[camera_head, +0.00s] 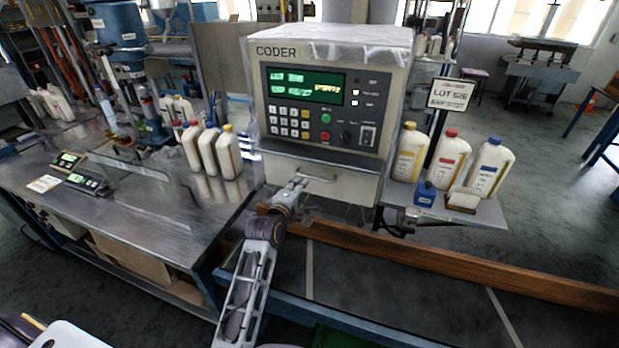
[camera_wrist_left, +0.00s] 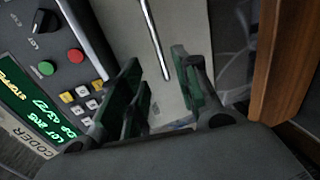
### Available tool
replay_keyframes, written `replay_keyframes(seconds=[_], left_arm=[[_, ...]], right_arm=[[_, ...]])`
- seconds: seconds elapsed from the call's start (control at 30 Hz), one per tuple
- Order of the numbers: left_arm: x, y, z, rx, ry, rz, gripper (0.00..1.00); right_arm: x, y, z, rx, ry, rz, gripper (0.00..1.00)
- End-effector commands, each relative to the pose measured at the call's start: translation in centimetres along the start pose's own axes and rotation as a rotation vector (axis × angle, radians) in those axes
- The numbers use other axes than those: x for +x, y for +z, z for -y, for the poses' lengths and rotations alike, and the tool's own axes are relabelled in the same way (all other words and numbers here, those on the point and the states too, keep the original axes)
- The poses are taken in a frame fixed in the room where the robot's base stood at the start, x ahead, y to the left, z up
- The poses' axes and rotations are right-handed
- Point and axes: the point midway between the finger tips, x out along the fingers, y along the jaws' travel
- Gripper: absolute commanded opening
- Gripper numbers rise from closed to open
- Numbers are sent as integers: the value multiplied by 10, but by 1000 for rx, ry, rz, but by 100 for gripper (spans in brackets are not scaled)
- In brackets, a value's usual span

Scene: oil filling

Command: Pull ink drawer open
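The coder (camera_head: 335,60) is a beige box with a green display and a keypad. Below its panel is the ink drawer's beige front (camera_head: 350,190), which looks closed. A thin metal handle bar (camera_head: 318,179) crosses the front. My left gripper (camera_head: 298,184) is at the left end of this handle. In the left wrist view, my left gripper's fingers (camera_wrist_left: 163,90) are apart. The handle (camera_wrist_left: 155,38) runs down toward the gap between them, and the beige drawer front (camera_wrist_left: 190,25) lies behind. Whether the fingers touch the bar is unclear. My right gripper is not in view.
A conveyor with a wooden rail (camera_head: 450,264) runs below the coder. A side shelf (camera_head: 490,212) holds several bottles, a blue ink bottle (camera_head: 425,194) and a stamp-like block (camera_head: 463,200). A metal bench (camera_head: 150,215) with bottles stands at left.

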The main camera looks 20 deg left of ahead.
Motion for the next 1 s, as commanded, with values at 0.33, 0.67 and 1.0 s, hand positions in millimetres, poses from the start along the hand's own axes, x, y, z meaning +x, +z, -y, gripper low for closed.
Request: replay_keyframes(seconds=[0.33, 0.67, 1.0], left_arm=[[32, 0, -1, 0, 1, 0, 32], [62, 0, 0, 1, 0, 0, 32], [88, 0, 0, 1, 0, 0, 32]], right_arm=[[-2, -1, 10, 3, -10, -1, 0], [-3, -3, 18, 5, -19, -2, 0], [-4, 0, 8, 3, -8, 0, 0]])
